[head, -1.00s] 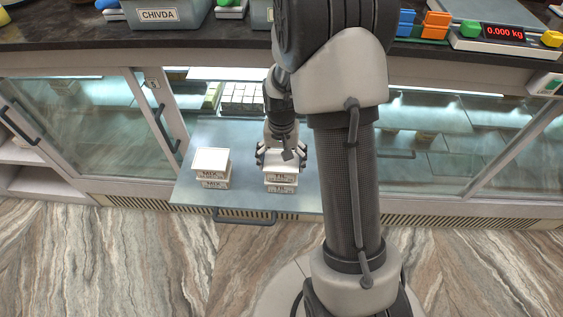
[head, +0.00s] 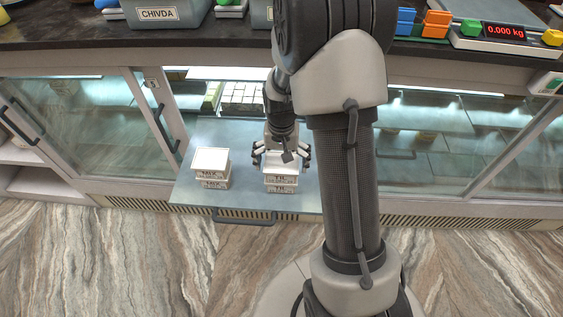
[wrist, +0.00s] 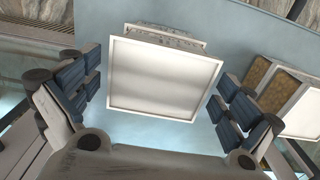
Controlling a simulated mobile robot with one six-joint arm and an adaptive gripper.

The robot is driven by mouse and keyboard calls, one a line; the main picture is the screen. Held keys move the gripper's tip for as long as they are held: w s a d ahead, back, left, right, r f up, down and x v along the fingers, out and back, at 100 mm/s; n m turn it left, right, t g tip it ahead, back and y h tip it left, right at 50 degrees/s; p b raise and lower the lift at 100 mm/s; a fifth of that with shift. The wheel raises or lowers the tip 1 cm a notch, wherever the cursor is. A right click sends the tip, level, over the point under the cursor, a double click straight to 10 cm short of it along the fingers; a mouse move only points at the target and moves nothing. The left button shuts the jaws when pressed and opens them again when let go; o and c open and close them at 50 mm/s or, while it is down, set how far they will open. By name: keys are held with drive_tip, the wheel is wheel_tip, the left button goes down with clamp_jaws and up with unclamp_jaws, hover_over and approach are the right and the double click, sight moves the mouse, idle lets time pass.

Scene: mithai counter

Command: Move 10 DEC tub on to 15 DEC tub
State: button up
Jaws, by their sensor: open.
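In the head view two stacks of white-lidded tubs stand on a pulled-out shelf. The right stack has an upper tub (head: 281,179) on a lower tub (head: 280,189). The left stack has an upper tub (head: 210,161) on a lower tub (head: 214,184). The date labels are too small to read, so I cannot tell which is 10 DEC or 15 DEC. My gripper (head: 281,160) is open just above the right stack. In the wrist view the white lid (wrist: 163,75) of that stack's upper tub lies between the spread fingers, with gaps on both sides.
The pulled-out shelf (head: 240,200) has a bar handle (head: 245,218) at its front. More boxes (head: 243,97) sit inside the cabinet behind. Glass doors flank the opening. The dark counter above carries a CHIVDA bin (head: 160,13) and a scale (head: 495,35).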

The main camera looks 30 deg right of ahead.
wheel_tip(320, 180, up, 13)
drive_tip(key=p, duration=0.4)
wheel_tip(320, 180, up, 12)
drive_tip(key=n+t, duration=0.2)
drive_tip(key=n, duration=0.1)
hover_over(281, 164)
drive_tip(key=s+a, duration=0.7)
drive_tip(key=s+a+r+n+t, duration=0.1)
drive_tip(key=s+a+r+n, duration=0.1)
drive_tip(key=s, duration=0.4)
drive_tip(key=s+a+r+n+t, duration=0.1)
drive_tip(key=s+a+r, duration=0.1)
drive_tip(key=s, duration=0.4)
drive_tip(key=shift+s+a+r+n+t, duration=0.15)
drive_tip(key=shift+s+a+n+t, duration=0.2)
drive_tip(key=shift+a, duration=0.25)
